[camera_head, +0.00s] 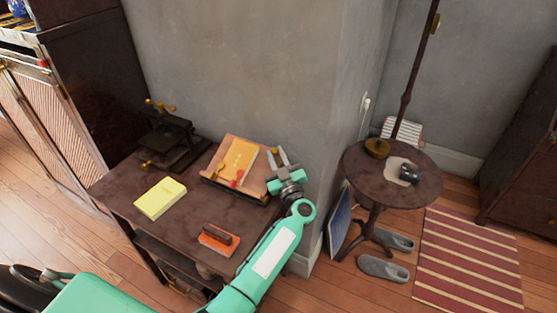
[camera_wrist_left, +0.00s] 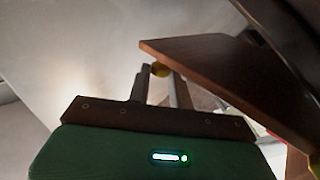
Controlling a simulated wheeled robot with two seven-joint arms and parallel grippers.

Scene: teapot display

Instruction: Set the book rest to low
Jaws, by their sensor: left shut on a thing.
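The book rest (camera_head: 254,187) is a wooden, tilted stand at the back right of the dark desk. A yellow-orange book (camera_head: 238,158) leans on it, with a small red item (camera_head: 237,179) near its lower edge. My left gripper (camera_head: 278,157) is at the right side of the rest. In the left wrist view, a brass knob (camera_wrist_left: 160,69) sits between the fingertips, beside the rest's brown wooden panel (camera_wrist_left: 205,62). The gripper is shut on this knob. How the knob joins the rest is hidden. My right gripper is in neither view.
On the desk (camera_head: 185,222) are a yellow book (camera_head: 160,198), an orange pad with a dark-topped block (camera_head: 218,240), and a dark press (camera_head: 168,138). A grey wall stands close behind. A round table (camera_head: 420,193) is to the right.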

